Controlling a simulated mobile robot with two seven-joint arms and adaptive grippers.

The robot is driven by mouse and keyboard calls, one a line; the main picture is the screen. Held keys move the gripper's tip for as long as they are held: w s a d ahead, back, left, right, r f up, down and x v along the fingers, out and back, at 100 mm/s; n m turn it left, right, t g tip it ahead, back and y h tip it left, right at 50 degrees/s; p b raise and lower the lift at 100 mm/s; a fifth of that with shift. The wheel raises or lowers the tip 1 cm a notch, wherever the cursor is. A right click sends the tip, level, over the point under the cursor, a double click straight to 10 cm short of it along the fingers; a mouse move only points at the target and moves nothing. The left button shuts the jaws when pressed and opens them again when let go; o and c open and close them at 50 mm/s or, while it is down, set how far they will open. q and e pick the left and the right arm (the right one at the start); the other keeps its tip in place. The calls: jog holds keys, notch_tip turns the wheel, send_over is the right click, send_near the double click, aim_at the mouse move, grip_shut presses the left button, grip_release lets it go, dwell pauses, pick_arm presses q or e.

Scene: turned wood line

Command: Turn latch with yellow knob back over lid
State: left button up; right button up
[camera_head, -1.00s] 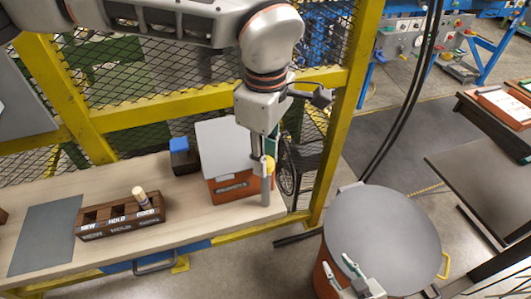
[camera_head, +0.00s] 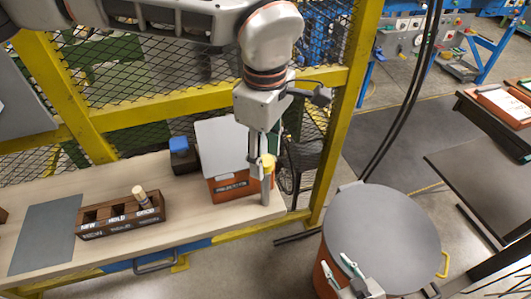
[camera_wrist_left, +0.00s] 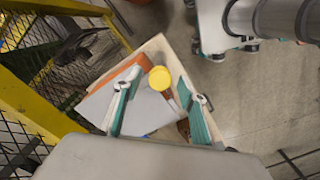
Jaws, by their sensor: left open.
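The orange box (camera_head: 236,188) with a grey lid (camera_head: 222,142) stands at the right end of the wooden bench. The yellow knob (camera_head: 268,161) tops a grey upright post by the box's right side. My left gripper (camera_head: 262,158) points down at the knob. In the left wrist view the yellow knob (camera_wrist_left: 160,79) shows between the open teal fingers of my left gripper (camera_wrist_left: 158,100), with gaps on both sides. The grey lid (camera_wrist_left: 145,112) lies behind it. The latch arm is mostly hidden. My right gripper (camera_head: 341,270) is open over the drum, holding nothing visible.
A dark rack (camera_head: 120,226) marked NEW, HOLD and GOOD, with a wooden piece in it, stands left on the bench. A blue-topped block (camera_head: 180,156) is left of the box. A yellow mesh fence (camera_head: 190,118) rises behind. A grey-topped drum (camera_head: 385,225) stands right.

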aim_at(266, 160)
pick_arm(q)
notch_tip(266, 160, up, 12)
dwell(0.4)
dwell(0.4)
